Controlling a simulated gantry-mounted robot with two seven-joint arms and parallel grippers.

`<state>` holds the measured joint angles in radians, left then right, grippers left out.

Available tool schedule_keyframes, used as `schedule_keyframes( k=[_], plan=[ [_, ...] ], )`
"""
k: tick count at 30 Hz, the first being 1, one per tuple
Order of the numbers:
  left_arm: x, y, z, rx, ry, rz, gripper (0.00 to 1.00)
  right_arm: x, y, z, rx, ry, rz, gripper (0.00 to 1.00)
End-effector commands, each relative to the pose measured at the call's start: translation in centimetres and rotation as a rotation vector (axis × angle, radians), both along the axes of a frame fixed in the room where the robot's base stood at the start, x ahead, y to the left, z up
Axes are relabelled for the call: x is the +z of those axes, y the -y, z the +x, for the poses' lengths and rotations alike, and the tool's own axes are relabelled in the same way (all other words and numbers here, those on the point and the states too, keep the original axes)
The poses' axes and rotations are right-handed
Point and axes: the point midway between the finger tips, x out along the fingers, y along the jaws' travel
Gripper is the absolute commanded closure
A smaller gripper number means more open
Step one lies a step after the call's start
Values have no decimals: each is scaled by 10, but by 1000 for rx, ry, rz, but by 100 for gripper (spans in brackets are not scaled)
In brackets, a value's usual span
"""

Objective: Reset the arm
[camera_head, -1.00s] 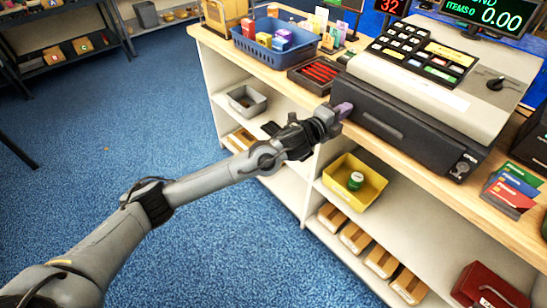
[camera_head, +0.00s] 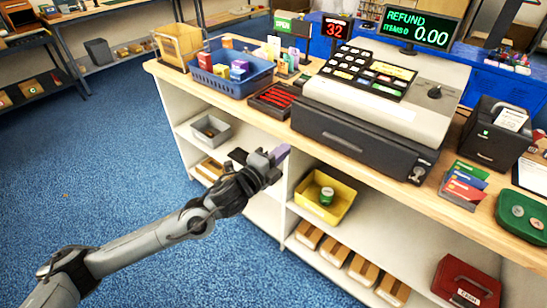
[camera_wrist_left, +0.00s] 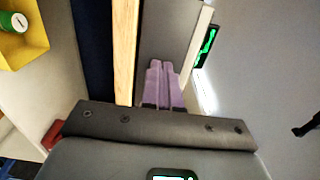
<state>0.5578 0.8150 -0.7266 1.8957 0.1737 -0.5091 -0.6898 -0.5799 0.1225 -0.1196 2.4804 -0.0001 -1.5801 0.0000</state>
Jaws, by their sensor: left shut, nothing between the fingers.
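My left gripper (camera_head: 281,153) is in front of the shop counter, just below and left of the cash register (camera_head: 400,95). Its purple fingers are together with nothing between them. They also show in the left wrist view (camera_wrist_left: 164,84), side by side, in front of the dark cash drawer (camera_wrist_left: 155,35). In the head view the drawer (camera_head: 352,137) is closed and the fingertips are apart from it. My left arm reaches in from the lower left. My right gripper is not in view.
The wooden counter top (camera_head: 375,178) holds a blue basket (camera_head: 232,84), a red-slotted tray (camera_head: 270,97), cards (camera_head: 462,187) and a dark box (camera_head: 494,130). Below are a yellow bin (camera_head: 325,207) with a green-lidded jar, a grey bin (camera_head: 211,131) and a red box (camera_head: 466,283). Blue floor is open at left.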

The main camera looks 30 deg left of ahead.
Motion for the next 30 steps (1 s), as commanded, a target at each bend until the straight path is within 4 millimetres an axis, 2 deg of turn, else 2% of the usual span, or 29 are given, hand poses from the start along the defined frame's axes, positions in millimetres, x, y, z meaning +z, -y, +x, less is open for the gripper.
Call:
schedule_keyframes(
  k=[3, 9, 11, 13, 17, 18, 20, 24, 27, 30],
  plan=[
    [-1, -3, -15, -1, -1, 1, 100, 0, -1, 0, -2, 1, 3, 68],
    [-2, -6, -27, 0, -3, 1, 100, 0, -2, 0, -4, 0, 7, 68],
    [-7, -6, -29, 0, -12, 0, 100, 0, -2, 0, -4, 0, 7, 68],
    [-21, -5, -33, -2, -36, -3, 100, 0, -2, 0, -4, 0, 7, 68],
    [-69, 9, -49, -14, -120, -42, 100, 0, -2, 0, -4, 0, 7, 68],
    [-89, 16, -58, -18, -156, -69, 100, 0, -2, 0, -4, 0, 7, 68],
    [-114, 30, -75, -25, -208, -125, 100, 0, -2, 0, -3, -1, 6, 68],
    [-164, 60, -124, -12, -349, -286, 100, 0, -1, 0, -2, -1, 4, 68],
    [-194, 69, -162, 56, -483, -422, 100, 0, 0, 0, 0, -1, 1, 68],
    [-218, 68, -200, 156, -625, -556, 100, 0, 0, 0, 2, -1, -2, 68]
  ],
)
